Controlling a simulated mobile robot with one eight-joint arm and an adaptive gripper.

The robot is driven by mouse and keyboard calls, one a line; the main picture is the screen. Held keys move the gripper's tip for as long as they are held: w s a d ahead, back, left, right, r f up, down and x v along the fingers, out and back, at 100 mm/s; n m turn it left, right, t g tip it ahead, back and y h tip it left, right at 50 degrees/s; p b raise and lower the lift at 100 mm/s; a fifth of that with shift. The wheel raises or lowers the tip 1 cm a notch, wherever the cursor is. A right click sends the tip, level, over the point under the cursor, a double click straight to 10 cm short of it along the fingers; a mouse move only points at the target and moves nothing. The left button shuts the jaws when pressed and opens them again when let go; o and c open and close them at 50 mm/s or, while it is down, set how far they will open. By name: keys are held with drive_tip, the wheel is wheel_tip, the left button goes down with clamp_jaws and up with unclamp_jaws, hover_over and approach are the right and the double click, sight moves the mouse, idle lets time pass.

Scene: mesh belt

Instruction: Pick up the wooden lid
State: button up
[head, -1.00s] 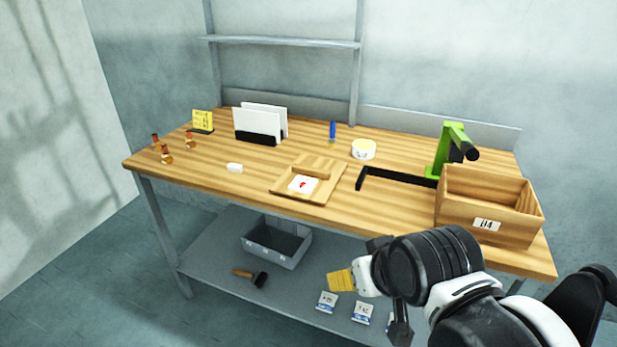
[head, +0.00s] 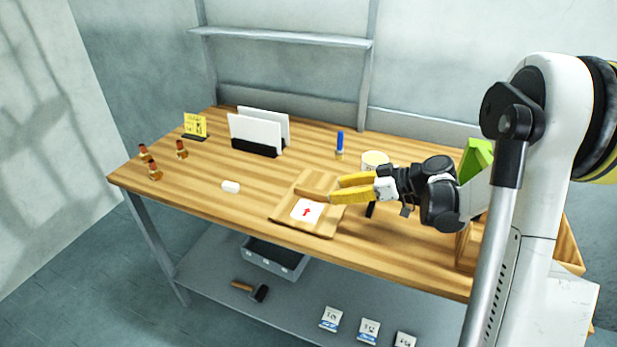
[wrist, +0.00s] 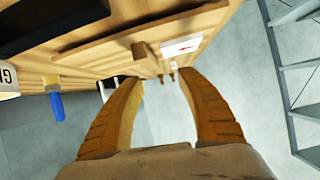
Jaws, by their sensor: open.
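The wooden lid (head: 283,218) lies on the table near its front edge, a flat square board with a raised bar handle (head: 311,193) across it. A white card with a red arrow (head: 305,210) is on its front part. My gripper (head: 337,190) is open and empty, reaching in from the right. Its yellow fingertips are at the right end of the handle in the head view and partly cover the lid. In the wrist view the fingers (wrist: 160,80) are spread, with the handle's end (wrist: 140,50) just beyond them. Contact cannot be told.
A white tub (head: 375,160) and a blue-capped item (head: 340,144) stand behind my gripper. A file holder (head: 256,147) stands farther back. My arm partly hides the green stand (head: 476,158) and the wooden box (head: 467,248).

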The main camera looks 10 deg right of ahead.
sight(317, 191)
drive_tip(key=shift+w+d+f+n+y, duration=0.15)
drive_tip(key=shift+w+d+f+n, duration=0.1)
drive_tip(key=shift+w+d, duration=0.15)
drive_tip(key=shift+w+d+f+n+y, duration=0.2)
drive_tip(key=shift+w+d+n, duration=0.1)
drive_tip(key=shift+w, duration=0.15)
drive_tip(key=b+x, duration=0.3)
drive_tip(key=x, duration=0.4)
drive_tip(key=shift+a+f, duration=0.2)
drive_tip(key=shift+r, duration=0.1)
clamp_jaws()
drive_tip(key=shift+t, duration=0.3)
